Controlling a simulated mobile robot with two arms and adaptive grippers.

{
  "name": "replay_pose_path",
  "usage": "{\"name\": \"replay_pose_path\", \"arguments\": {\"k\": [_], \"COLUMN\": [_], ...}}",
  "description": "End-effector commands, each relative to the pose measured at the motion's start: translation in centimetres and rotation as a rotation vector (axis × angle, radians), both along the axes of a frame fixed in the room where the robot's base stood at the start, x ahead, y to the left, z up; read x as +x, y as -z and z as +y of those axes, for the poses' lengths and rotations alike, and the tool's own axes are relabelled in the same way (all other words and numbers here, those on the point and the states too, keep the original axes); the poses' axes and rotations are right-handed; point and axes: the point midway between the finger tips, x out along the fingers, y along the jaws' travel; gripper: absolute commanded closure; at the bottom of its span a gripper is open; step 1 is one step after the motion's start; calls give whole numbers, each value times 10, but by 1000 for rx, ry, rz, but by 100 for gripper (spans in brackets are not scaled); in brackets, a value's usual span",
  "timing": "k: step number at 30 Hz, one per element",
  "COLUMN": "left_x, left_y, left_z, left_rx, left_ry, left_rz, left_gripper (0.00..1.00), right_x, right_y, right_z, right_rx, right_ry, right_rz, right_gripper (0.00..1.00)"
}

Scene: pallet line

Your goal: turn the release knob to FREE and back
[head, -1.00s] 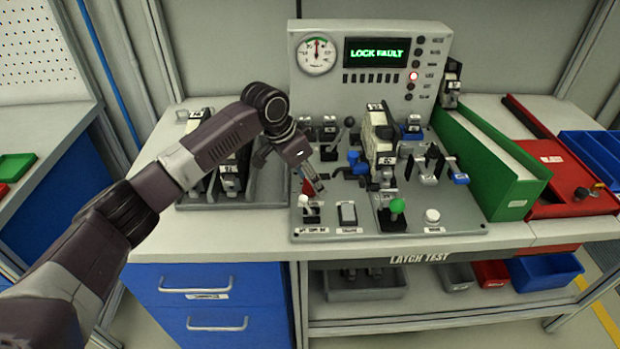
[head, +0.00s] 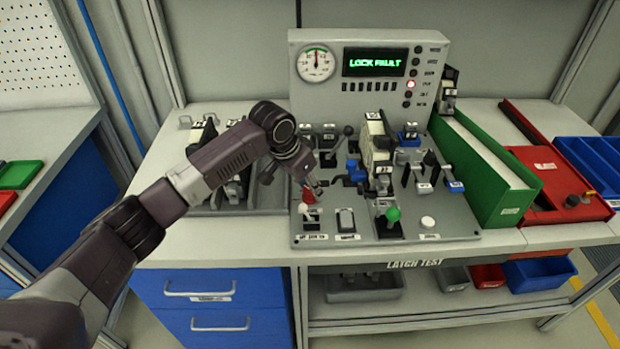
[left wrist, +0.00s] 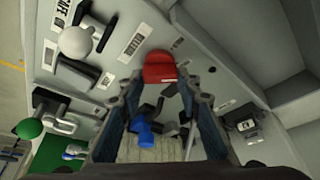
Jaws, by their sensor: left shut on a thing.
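The red release knob (head: 308,196) stands at the left front of the latch test panel (head: 460,228). It also shows in the left wrist view (left wrist: 160,70), between my fingers. My left gripper (head: 312,185) reaches down onto the knob from above and is shut on it. The fingers partly cover the knob in the head view. I cannot read a FREE mark or the knob's pointer. The display (head: 373,62) reads LOCK FAULT in green, and one red lamp (head: 411,84) beside it is lit. My right gripper is not in view.
A white-tipped lever (head: 304,209) stands just in front of the knob. A green-topped lever (head: 393,214) and a white button (head: 428,222) are to the right. Clamps and a pale block (head: 376,140) fill the panel's middle.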

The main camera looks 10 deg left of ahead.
Motion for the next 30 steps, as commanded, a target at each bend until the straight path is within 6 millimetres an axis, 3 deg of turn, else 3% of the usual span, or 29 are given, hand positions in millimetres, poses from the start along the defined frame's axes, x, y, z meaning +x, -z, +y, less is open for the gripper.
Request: {"name": "replay_pose_path", "arguments": {"k": [1,12,21,30], "left_x": [-2,-1,-1,0], "left_y": [-9,-8,-5,-3], "left_z": [-1,-2,-2,-1], "left_rx": [-1,-1,-1,-1], "left_ry": [-37,-386,-641,-805], "left_rz": [3,4,2,1], "left_gripper": [93,93,93,93], "right_x": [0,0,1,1], "right_y": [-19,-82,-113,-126], "right_z": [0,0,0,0], "right_rx": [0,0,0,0], "right_ry": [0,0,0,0], "right_rz": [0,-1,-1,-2], "right_gripper": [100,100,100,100]}}
